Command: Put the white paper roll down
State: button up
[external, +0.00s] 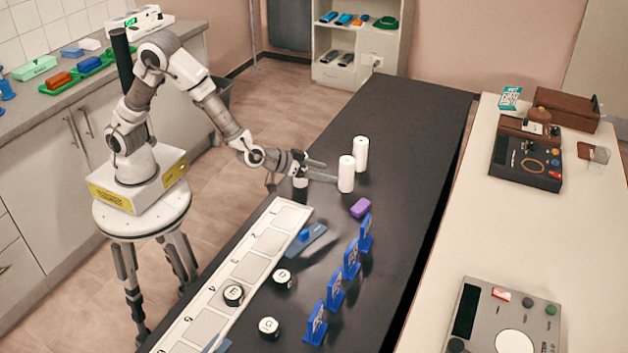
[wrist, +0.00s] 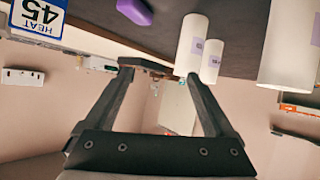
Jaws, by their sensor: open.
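Two white paper rolls stand upright on the black table in the external view, one nearer (external: 346,175) and one behind it (external: 361,154). A third white roll (external: 300,180) is partly hidden beside my gripper. My gripper (external: 331,171) is open, with its fingers close to the nearer roll; I cannot tell if they touch. In the wrist view, the picture is upside down and the open fingers (wrist: 160,75) have nothing between them. Two rolls (wrist: 190,47) (wrist: 211,64) show by the right fingertip, and a large one (wrist: 290,45) at the right.
A purple block (external: 361,207) lies near the rolls. A row of blue stands (external: 351,259) and several black-and-white round pieces (external: 283,278) are nearer the camera. A white numbered strip (external: 250,266) runs along the left table edge. The far part of the black table (external: 410,115) is clear.

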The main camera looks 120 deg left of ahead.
jog(key=s+d+r+m+t+h, duration=0.1)
jog(key=s+d+r+m+h, duration=0.25)
jog(key=d+r, duration=0.4)
jog(key=s+d+r+m+h, duration=0.2)
jog(key=s+d+r+h, duration=0.35)
jog(key=d, duration=0.35)
jog(key=s+d+r+m+g, duration=0.1)
jog(key=s+m+g, duration=0.1)
jog(key=s, duration=1)
jog(key=s+d+r+m+g, duration=0.1)
jog(key=s+m+g, duration=0.1)
jog(key=s, duration=1)
jog(key=shift+d+m, duration=0.3)
jog(key=shift+m, duration=0.05)
notch_tip(320, 180, up, 8)
jog(key=p, duration=0.8)
jog(key=shift+r, duration=0.2)
